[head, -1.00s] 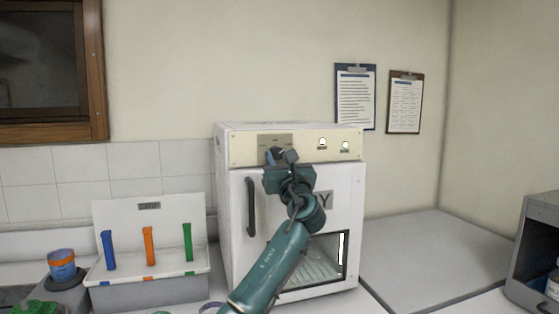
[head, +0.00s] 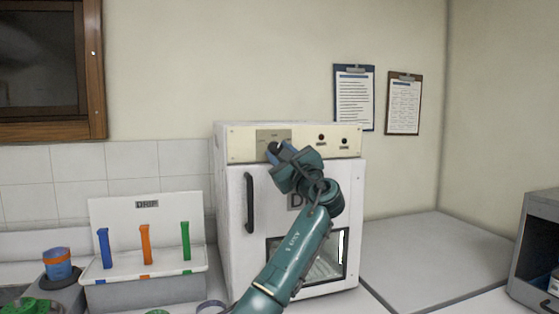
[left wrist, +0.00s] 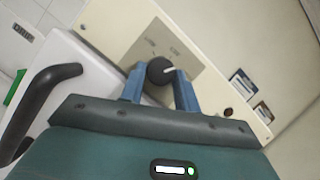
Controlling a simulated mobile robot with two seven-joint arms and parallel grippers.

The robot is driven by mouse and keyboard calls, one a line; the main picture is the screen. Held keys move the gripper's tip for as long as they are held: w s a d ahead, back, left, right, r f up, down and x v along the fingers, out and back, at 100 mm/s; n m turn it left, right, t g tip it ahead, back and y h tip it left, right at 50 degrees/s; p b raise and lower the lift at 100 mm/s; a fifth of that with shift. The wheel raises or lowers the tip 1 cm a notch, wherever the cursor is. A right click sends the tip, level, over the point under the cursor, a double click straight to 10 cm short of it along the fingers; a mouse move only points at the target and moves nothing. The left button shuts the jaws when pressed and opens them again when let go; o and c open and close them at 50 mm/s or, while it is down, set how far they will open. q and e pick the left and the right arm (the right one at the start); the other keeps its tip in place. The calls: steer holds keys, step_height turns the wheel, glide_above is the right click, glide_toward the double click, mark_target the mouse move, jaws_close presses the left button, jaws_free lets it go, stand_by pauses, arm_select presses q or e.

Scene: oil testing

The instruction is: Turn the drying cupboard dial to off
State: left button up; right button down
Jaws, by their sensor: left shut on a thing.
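The drying cupboard (head: 235,225) is a white box with a cream control panel across its top. In the head view the gripper mostly hides the dial. Two indicator lamps (head: 321,137) to the right look unlit. The plate's lettering is too blurred to read. My right gripper is out of view.
A black door handle (head: 250,203) stands out below the dial. A white rack (head: 145,210) with blue, orange and green pieces is left of the cupboard. The grey counter (head: 440,255) to the right is clear. Two clipboards (head: 354,98) hang on the wall.

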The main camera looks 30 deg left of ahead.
arm_select(q)
steer(key=n+g, duration=0.1)
steer(key=n, duration=0.1)
steer(key=shift+w+d+n, duration=0.1)
steer(key=shift+n, duration=0.2)
steer(key=n+g, duration=0.1)
steer(key=n, duration=0.2)
steer(key=shift+r+g, duration=0.15)
steer(key=shift+g, duration=0.25)
steer(key=shift+w+n+g, duration=0.1)
steer(key=shift+n+g, duration=0.2)
steer(key=shift+n, duration=0.7)
steer(key=o, duration=1)
steer(key=shift+c, duration=0.2)
